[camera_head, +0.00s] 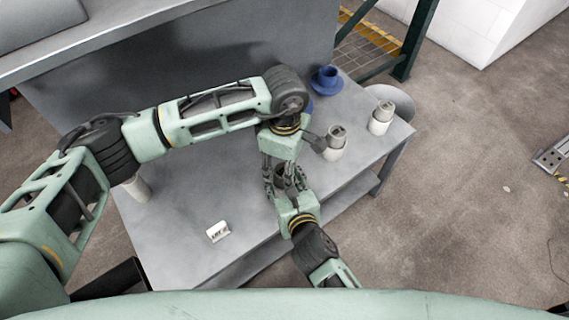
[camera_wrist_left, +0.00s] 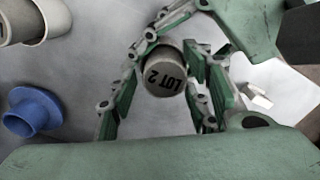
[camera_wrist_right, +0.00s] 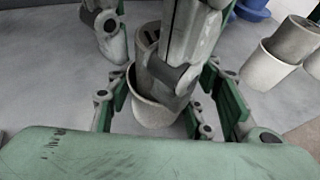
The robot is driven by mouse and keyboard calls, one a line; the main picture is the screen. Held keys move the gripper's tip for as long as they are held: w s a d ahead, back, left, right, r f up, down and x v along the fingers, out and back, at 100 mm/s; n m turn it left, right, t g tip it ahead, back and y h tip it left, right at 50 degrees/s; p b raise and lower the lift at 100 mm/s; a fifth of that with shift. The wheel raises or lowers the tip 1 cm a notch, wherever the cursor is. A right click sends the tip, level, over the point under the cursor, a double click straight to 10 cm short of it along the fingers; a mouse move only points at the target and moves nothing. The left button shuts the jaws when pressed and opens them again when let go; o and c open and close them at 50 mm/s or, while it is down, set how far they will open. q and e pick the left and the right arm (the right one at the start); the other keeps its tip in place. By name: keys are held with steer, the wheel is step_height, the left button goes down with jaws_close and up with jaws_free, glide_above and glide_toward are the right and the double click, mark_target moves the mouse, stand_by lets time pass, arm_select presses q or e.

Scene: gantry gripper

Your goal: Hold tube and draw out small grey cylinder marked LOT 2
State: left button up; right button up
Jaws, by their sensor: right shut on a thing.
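The small grey cylinder marked LOT 2 (camera_wrist_left: 163,80) stands between my left gripper's fingers (camera_wrist_left: 160,95), with a visible gap on one side. In the right wrist view the grey cylinder (camera_wrist_right: 147,40) sticks up out of a pale tube (camera_wrist_right: 152,112), its lower end hidden inside. My right gripper (camera_wrist_right: 160,105) is shut on this tube. My left gripper's fingers (camera_wrist_right: 142,45) come down on both sides of the cylinder and partly cover it. In the head view my left gripper (camera_head: 277,183) and right gripper (camera_head: 284,190) meet over the table and largely hide the tube.
A white LOT 2 sign (camera_head: 218,232) stands on the grey table (camera_head: 185,215). Two other tubes with grey cylinders (camera_head: 335,140) (camera_head: 381,117) stand at the right, a blue cup (camera_head: 327,80) behind them. A white tube (camera_head: 137,188) is at the left. The table's front left is clear.

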arm_select(q)
jaws_close()
steer(key=shift+w+r, duration=0.15)
steer(key=shift+r, duration=1.15)
arm_select(e)
steer(key=shift+f, duration=0.1)
arm_select(q)
steer(key=shift+r, duration=0.4)
steer(key=shift+r, duration=1.35)
steer(key=shift+r, duration=0.2)
steer(key=shift+r, duration=1.3)
